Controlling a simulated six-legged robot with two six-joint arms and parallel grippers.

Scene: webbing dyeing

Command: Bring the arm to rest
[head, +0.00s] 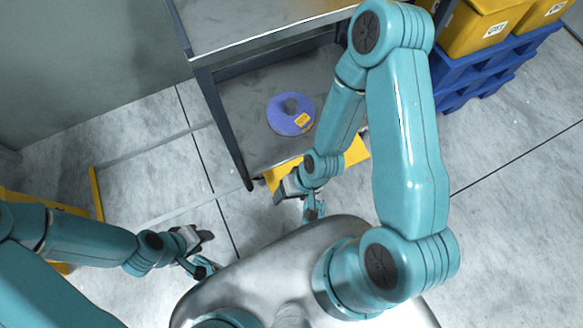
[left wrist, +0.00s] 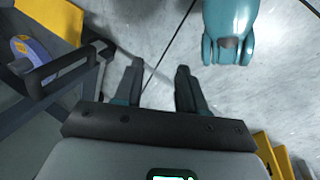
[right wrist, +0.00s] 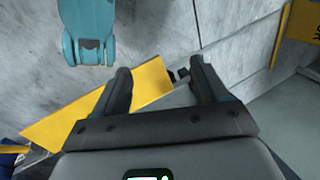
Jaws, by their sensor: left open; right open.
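My left gripper (head: 207,252) is low at the left in the head view, over bare floor in front of the metal shelf unit. In the left wrist view its two dark fingers (left wrist: 158,82) stand apart with only grey floor between them. My right gripper (head: 288,194) is near the lower shelf's front edge, partly hidden by its own arm. In the right wrist view its fingers (right wrist: 160,82) are apart and empty, with a yellow panel (right wrist: 100,105) and floor beyond them. Both arms are bent, with the grippers close to my metallic body.
The shelf unit (head: 232,130) holds a blue-purple round spool (head: 284,118) with an orange label on its lower level. Yellow bins (head: 480,25) stand on blue pallets (head: 490,72) at the upper right. Yellow edging (head: 96,193) lies at the left. Floor (head: 500,190) at right is clear.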

